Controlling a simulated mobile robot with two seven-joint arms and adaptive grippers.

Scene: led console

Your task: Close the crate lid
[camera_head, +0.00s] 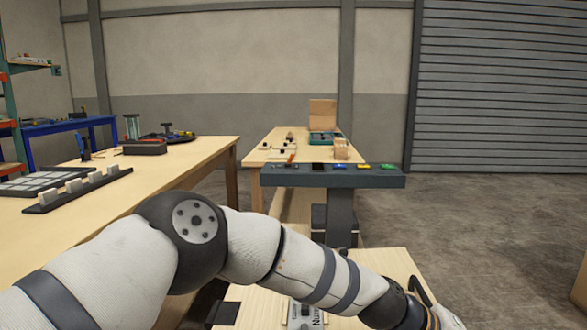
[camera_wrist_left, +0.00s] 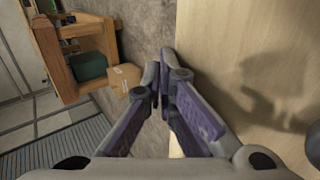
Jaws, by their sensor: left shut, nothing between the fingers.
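I cannot tell for certain which thing is the crate. An upright wooden panel (camera_head: 322,113) stands behind a low teal box (camera_head: 320,139) on the far bench; it may be a raised lid. My left arm crosses the head view from the left, and its gripper (camera_head: 440,316) is low at the right, partly cut off. In the left wrist view my left gripper (camera_wrist_left: 160,78) is shut and empty. It is in front of a broad pale wooden surface (camera_wrist_left: 225,70) that carries its shadow; I cannot tell whether they touch. My right gripper is not in view.
A pale wooden top (camera_head: 390,262) lies below my arm. A grey console (camera_head: 375,179) with coloured buttons stands ahead. A long workbench (camera_head: 190,155) is at left. The wrist view shows a wooden rack (camera_wrist_left: 88,32) and a cardboard box (camera_wrist_left: 123,79).

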